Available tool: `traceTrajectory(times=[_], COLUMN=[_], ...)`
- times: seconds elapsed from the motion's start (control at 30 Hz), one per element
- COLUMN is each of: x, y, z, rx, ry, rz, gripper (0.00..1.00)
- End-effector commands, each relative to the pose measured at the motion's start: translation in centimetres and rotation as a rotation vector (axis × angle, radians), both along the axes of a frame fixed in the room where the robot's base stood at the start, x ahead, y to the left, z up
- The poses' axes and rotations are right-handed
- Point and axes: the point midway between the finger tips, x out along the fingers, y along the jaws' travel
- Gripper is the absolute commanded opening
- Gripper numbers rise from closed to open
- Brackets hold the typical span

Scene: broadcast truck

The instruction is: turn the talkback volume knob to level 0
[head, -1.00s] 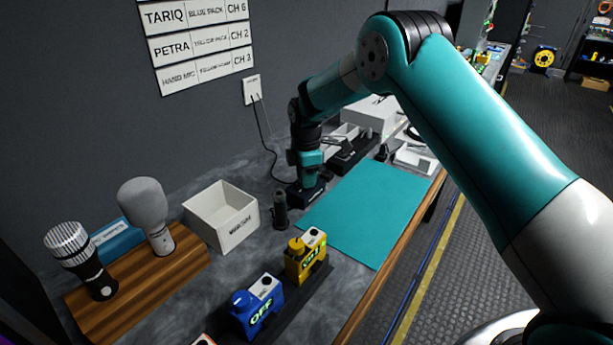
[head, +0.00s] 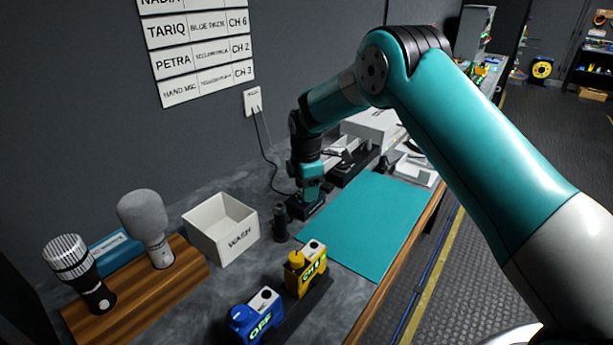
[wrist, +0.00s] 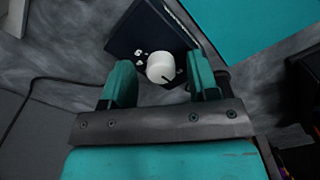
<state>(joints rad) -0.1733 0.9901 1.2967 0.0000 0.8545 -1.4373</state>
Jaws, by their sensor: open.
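In the wrist view a white round knob (wrist: 161,67) with a dark pointer line sits on a dark box (wrist: 137,35) with small white marks. The pointer line runs toward the lower right in that picture. My gripper (wrist: 160,82) is open, with one teal finger on each side of the knob and a visible gap to both. I cannot tell how high the fingertips are above the box. In the head view my gripper (head: 309,193) is over the dark box (head: 304,207) beside the teal mat; the knob is hidden there.
The teal mat (head: 365,222) lies right of the box. A white WASH bin (head: 221,229) and a small dark cylinder (head: 281,222) stand to the left. Yellow (head: 304,270) and blue (head: 255,314) packs stand in front. A cable (head: 265,148) runs from the wall plate.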

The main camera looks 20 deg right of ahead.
Motion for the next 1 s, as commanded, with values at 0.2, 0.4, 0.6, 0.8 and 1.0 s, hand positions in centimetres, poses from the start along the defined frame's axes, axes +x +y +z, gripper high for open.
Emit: traceTrajectory(times=[0.2, 0.4, 0.6, 0.8, 1.0], x=[0.1, 0.1, 0.1, 0.1, 0.0], y=[0.0, 0.0, 0.0, 0.0, 0.0], z=[2.9, 8.0, 12.9, 16.2, 17.3], rx=[0.001, 0.001, 0.001, 0.000, 0.000], ry=[-0.006, -0.006, -0.005, -0.003, -0.002], rz=[0.000, 0.000, 0.000, 0.000, 0.000], gripper=[0.55, 0.55, 0.55, 0.55, 0.55])
